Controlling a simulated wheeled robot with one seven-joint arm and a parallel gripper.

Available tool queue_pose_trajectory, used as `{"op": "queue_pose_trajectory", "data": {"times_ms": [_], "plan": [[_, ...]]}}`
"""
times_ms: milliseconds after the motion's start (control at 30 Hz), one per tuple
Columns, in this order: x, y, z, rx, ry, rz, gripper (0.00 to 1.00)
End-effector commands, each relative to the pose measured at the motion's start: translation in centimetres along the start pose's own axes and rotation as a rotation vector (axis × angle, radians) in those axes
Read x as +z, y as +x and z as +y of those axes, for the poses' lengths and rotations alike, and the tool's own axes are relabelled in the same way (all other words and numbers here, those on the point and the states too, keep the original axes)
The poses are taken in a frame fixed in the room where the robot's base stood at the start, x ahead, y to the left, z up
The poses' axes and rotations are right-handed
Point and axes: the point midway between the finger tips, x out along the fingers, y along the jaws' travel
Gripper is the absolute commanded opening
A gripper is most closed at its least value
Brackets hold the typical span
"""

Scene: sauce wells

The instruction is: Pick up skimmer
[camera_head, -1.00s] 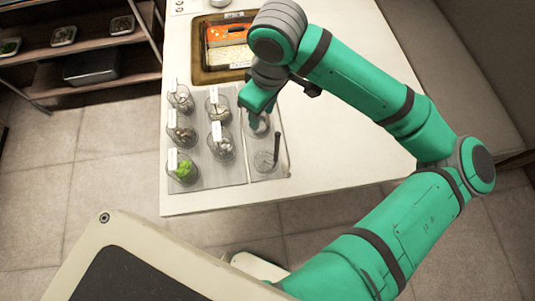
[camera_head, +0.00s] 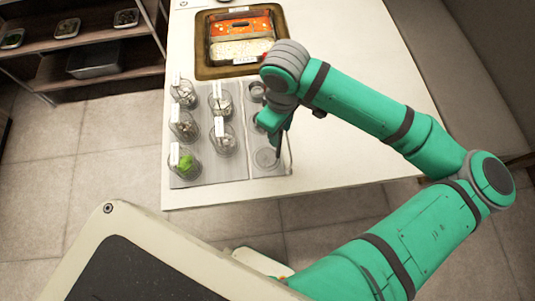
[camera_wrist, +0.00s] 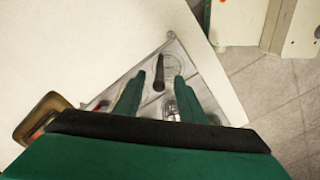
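In the wrist view, the skimmer (camera_wrist: 159,74) shows as a dark, slim handle. It stands up from a clear round well (camera_wrist: 175,67), seen nearly from above. My gripper (camera_wrist: 160,80) is open, with one green finger on each side of the handle and a visible gap on both sides. In the head view, my gripper (camera_head: 276,137) points down over the front right well (camera_head: 266,158). The skimmer is hidden or cannot be made out there. Its head is not clear in either view.
Several clear labelled cups (camera_head: 221,142) stand on the grey plate (camera_head: 207,179) left of my gripper, one holding green pieces (camera_head: 186,164). A brown tray (camera_head: 205,45) with orange and white contents lies behind. The white counter (camera_head: 345,160) is bare to the right.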

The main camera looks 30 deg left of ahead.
Motion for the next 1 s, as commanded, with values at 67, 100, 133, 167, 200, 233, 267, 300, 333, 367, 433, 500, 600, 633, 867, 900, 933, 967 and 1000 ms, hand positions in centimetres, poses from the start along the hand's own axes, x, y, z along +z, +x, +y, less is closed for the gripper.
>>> {"op": "queue_pose_trajectory", "data": {"times_ms": [67, 100, 133, 167, 200, 233, 267, 300, 333, 367, 433, 500, 600, 633, 867, 900, 933, 967, 1000], "plan": [[0.0, 1.0, 0.0, -0.001, 0.002, 0.0, 0.36], [0.0, 1.4, 0.0, -0.001, 0.002, -0.001, 0.36], [0.0, 1.6, 0.0, 0.0, 0.002, -0.001, 0.36], [0.0, 1.8, 0.1, 0.0, 0.002, 0.0, 0.36], [0.0, 1.9, 0.1, 0.001, 0.003, 0.0, 0.36], [0.0, 2.0, 0.1, 0.001, 0.003, 0.001, 0.36], [0.0, 2.0, 0.1, 0.001, 0.002, 0.001, 0.36], [0.0, 2.0, 0.1, 0.001, 0.002, 0.001, 0.36], [-0.1, 2.0, 0.0, 0.001, 0.001, 0.001, 0.36], [-0.1, 2.0, 0.0, 0.001, 0.001, 0.001, 0.36], [-0.1, 2.0, 0.0, 0.001, -0.001, 0.001, 0.36], [-0.1, 2.0, 0.0, 0.001, -0.002, 0.001, 0.2], [-0.1, 2.0, 0.0, 0.001, -0.002, 0.001, 0.0], [-0.1, 2.0, 0.0, 0.001, -0.002, 0.001, 0.0], [-0.1, 2.0, 0.0, 0.001, -0.002, 0.001, 0.0], [-0.1, 2.0, 0.0, 0.001, -0.002, 0.001, 0.0], [-0.1, 1.9, 0.0, 0.001, -0.002, 0.001, 0.0], [-0.1, 1.9, 0.0, 0.001, -0.002, 0.001, 0.0], [-0.2, 1.8, 0.0, 0.001, -0.003, 0.001, 0.0]]}}
